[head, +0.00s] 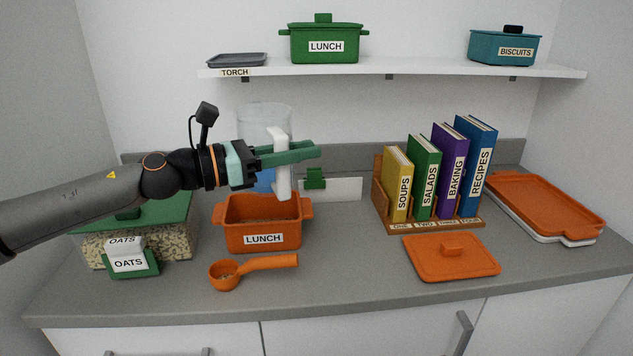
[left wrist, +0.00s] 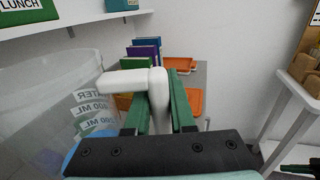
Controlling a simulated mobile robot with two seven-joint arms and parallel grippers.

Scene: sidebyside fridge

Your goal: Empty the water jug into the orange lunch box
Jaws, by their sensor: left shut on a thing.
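The clear water jug (head: 264,116) with a white handle (head: 282,178) appears upright in the head view, with blue water (head: 265,179) low inside. My left gripper (head: 292,153) is shut on the handle; its green fingers also flank the handle (left wrist: 158,92) in the left wrist view. The jug wall (left wrist: 45,100) with its millilitre marks fills the left of that view. The orange lunch box (head: 263,238), labelled LUNCH, stands open on the counter below the gripper, with some brownish contents. I cannot tell whether the jug's base is above or behind it.
An orange scoop (head: 226,275) lies in front of the lunch box. An orange lid (head: 451,257) lies to the right, before the book rack (head: 435,226). The oats container (head: 178,240) stands at left. A shelf (head: 400,68) runs above.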

